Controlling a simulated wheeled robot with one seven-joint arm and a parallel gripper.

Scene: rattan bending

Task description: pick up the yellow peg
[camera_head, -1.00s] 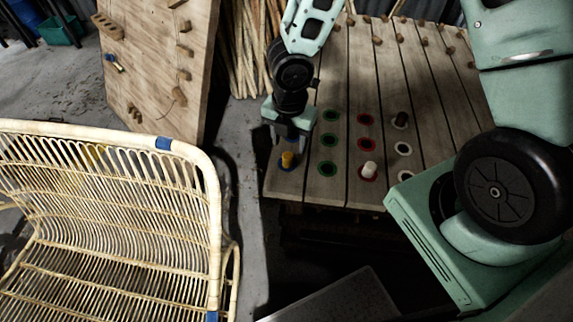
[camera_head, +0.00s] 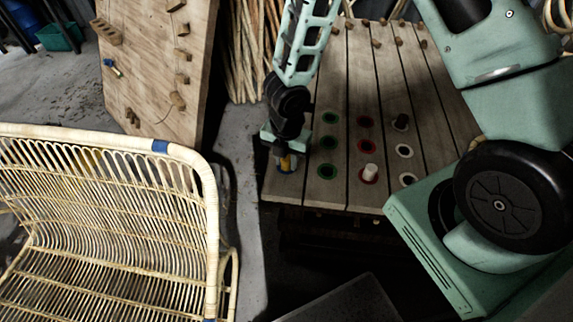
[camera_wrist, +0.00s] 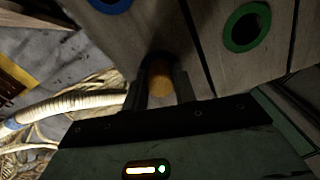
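The yellow peg (camera_head: 285,163) stands in the blue-ringed hole (camera_head: 277,169) at the near left corner of the slatted table. My gripper (camera_head: 286,164) points down at it, with one finger on each side. In the wrist view the peg's yellow top (camera_wrist: 160,78) shows between the two dark fingers (camera_wrist: 161,90), which look closed up against it with no clear gap. The peg's lower part is hidden there.
The slatted table (camera_head: 345,190) has green, red and white ringed holes. A rattan chair (camera_head: 150,220) is at the left, near the table.

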